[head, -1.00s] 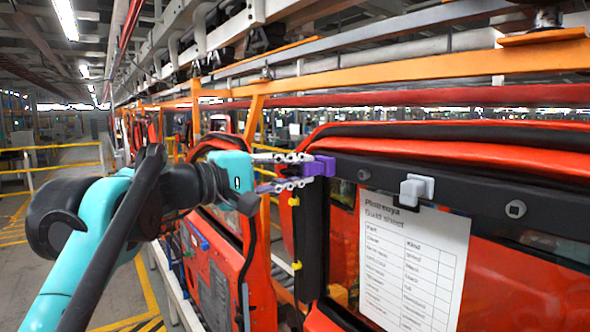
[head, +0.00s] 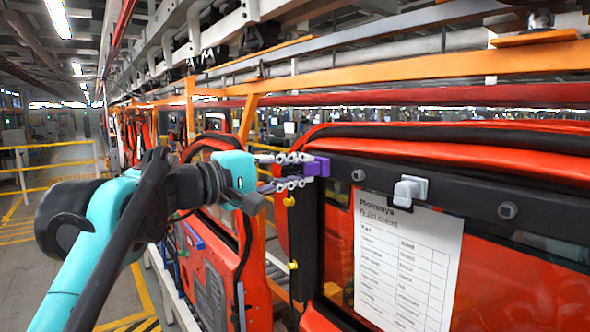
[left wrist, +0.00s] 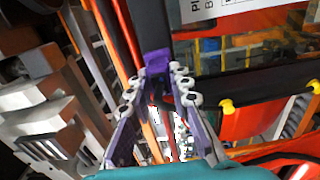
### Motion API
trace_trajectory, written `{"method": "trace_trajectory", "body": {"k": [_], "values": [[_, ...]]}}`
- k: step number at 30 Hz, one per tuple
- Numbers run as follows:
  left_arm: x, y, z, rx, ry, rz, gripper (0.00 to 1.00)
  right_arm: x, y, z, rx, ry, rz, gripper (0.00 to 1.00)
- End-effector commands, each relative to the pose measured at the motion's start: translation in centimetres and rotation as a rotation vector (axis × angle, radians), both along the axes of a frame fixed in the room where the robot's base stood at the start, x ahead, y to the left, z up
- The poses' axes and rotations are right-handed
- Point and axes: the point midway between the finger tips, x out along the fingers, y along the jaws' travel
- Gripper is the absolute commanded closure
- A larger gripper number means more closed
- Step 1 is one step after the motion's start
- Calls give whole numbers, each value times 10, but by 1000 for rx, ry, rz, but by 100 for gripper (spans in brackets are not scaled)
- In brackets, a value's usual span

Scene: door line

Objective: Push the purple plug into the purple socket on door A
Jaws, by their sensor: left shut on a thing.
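A purple block (head: 318,167) shows at the upper left corner of the black frame of door A (head: 440,181). My left gripper (head: 297,170) is shut at the near end of this block, its pale jointed fingers above and below it. The block also shows in the left wrist view (left wrist: 157,62), just beyond the fingertips against the black frame. The purple plug in the fingers and the purple socket run together in both views. I cannot tell where one ends or how deep the plug sits. My right gripper is not in view.
A white hook (head: 409,191) and a printed build sheet (head: 405,265) are on door A, right of the gripper. Yellow knobs (head: 289,201) sit on the frame's left edge. Another red door (head: 222,270) stands behind my left arm. Orange rails run above.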

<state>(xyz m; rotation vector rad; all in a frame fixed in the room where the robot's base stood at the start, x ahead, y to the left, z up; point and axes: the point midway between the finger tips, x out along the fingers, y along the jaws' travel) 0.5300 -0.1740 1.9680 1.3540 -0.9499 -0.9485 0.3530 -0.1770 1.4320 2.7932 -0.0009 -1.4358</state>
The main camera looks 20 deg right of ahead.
Motion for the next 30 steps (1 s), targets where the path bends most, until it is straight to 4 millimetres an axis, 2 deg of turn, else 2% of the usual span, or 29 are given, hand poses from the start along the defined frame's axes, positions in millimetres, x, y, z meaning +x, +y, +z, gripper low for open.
{"method": "trace_trajectory", "body": {"k": [8,9,11,22,26,30], "values": [[0,0,1,-4,1,1,100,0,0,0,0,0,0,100],[0,0,1,-4,1,1,70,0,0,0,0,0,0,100],[0,0,1,-4,1,1,56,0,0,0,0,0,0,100],[-1,5,0,-1,1,2,56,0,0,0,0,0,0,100],[-7,23,0,-1,1,4,56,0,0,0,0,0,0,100],[-17,52,0,-1,1,6,56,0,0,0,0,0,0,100]]}}
